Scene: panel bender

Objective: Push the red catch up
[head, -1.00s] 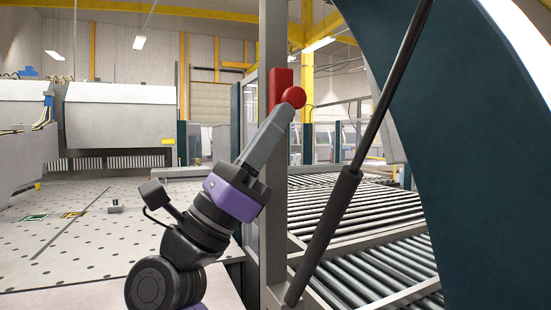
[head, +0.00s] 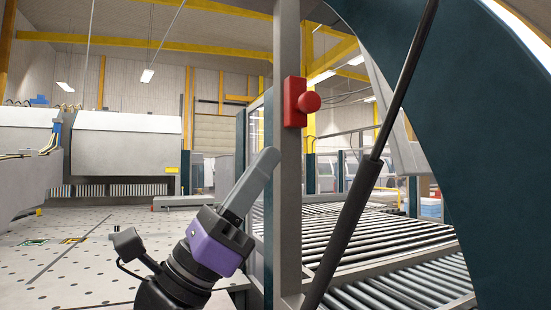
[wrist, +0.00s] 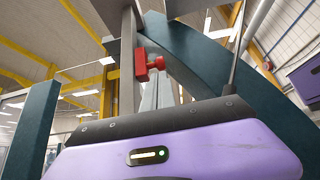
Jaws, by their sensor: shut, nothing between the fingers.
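The red catch (head: 295,102) is a red block with a round red knob on its right side, mounted on the grey upright post (head: 287,200). In the wrist view the catch (wrist: 143,65) shows above my purple gripper body. My gripper (head: 268,158) is shut and empty. In the head view its grey fingers point up and right, and their tips are below and left of the catch, apart from it in the picture.
A black gas strut (head: 365,180) slants in front of the dark teal curved frame (head: 430,110) on the right. A roller conveyor (head: 375,235) lies behind the post. A perforated table (head: 80,260) spreads out at left.

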